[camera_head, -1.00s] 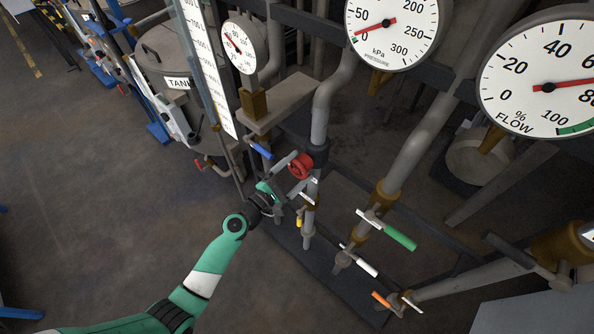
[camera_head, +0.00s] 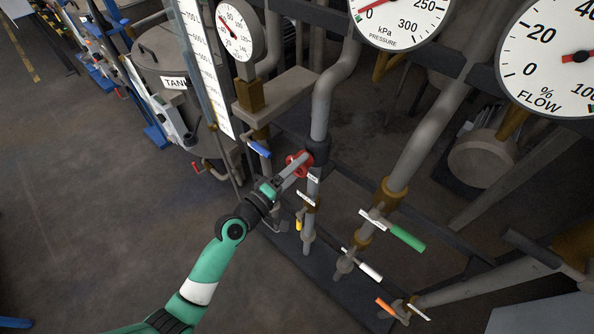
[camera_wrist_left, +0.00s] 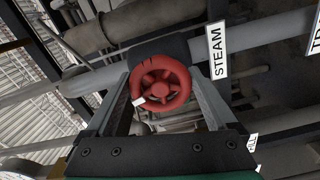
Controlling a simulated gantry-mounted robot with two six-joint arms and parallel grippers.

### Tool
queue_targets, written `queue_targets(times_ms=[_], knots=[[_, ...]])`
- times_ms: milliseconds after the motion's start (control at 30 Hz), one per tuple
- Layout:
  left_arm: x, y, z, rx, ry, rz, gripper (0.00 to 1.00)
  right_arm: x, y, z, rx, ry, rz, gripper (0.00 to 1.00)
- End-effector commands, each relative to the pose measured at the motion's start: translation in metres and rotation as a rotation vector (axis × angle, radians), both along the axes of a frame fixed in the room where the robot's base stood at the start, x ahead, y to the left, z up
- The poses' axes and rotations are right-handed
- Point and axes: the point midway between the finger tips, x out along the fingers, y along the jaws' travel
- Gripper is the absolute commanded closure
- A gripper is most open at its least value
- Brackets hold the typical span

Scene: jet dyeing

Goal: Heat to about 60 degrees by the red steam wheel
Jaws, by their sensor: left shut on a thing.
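The red steam wheel (camera_head: 299,160) is on a grey vertical pipe in the middle of the head view. In the left wrist view the wheel (camera_wrist_left: 160,82) is round and spoked, with a white mark on its lower left rim. A STEAM label (camera_wrist_left: 217,48) is beside it. My left gripper (camera_head: 293,168) is shut on the wheel, one finger on each side of the rim. Its fingers partly hide the wheel in the head view. A small round dial (camera_head: 235,32) at upper left has a red needle pointing up and left; its numbers are too small to read surely.
A blue-handled valve (camera_head: 259,149) is close left of the wheel. Green (camera_head: 407,237), white (camera_head: 369,270) and orange (camera_head: 384,305) handles are on the right. Pressure (camera_head: 397,20) and flow (camera_head: 560,60) dials hang above. The floor at left is clear.

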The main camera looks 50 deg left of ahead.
Motion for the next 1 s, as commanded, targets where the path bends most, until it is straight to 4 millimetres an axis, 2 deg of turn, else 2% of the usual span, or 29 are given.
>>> queue_targets(times_ms=[400,967,1000], knots=[[0.000,0.001,-0.002,0.218,0.016,0.001,0.65,0.000,0.000,-0.014,0.000,0.000,0.000,0.50],[0.000,0.001,-0.001,0.255,0.019,0.000,0.65,0.000,0.000,-0.015,0.000,0.000,0.000,0.50],[0.000,0.001,-0.001,0.255,0.019,0.000,0.06,0.000,0.000,-0.015,0.000,0.000,0.000,0.50]])
